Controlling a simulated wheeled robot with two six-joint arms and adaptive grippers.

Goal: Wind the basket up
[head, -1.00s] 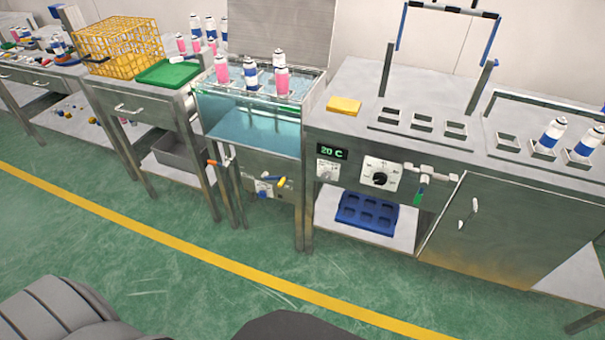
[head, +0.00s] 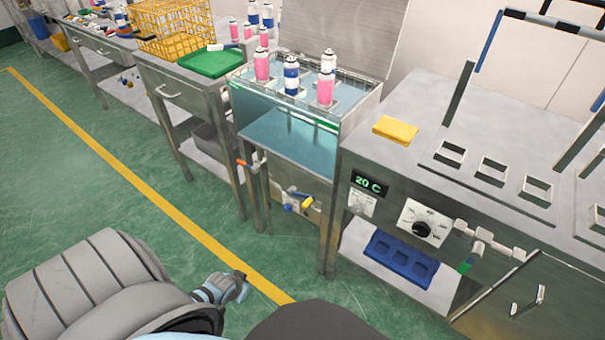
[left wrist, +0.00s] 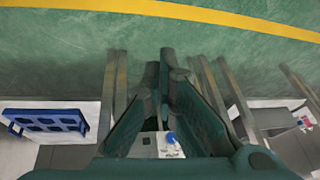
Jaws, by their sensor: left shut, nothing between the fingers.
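The wire basket (head: 310,72) sits at the top of the water bath (head: 290,135), with pink and blue-white cans (head: 262,66) standing in it. On the bath's lower front is a small fitting with a blue and yellow handle (head: 303,203). An orange-handled valve (head: 247,163) is left of it. My left gripper (head: 241,287) is low over the floor, in front of and apart from the bath. In the left wrist view my left gripper (left wrist: 165,75) is shut and empty. A pale panel with a blue knob (left wrist: 171,138) shows behind its fingers. My right gripper is out of view.
A steel bench with a 20 C display (head: 369,184), dial (head: 424,226) and yellow sponge (head: 395,130) stands right of the bath. A blue tray (head: 401,258) lies on its lower shelf. Left stands a table with a green tray (head: 208,62) and yellow crate (head: 172,28). The floor in front is clear.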

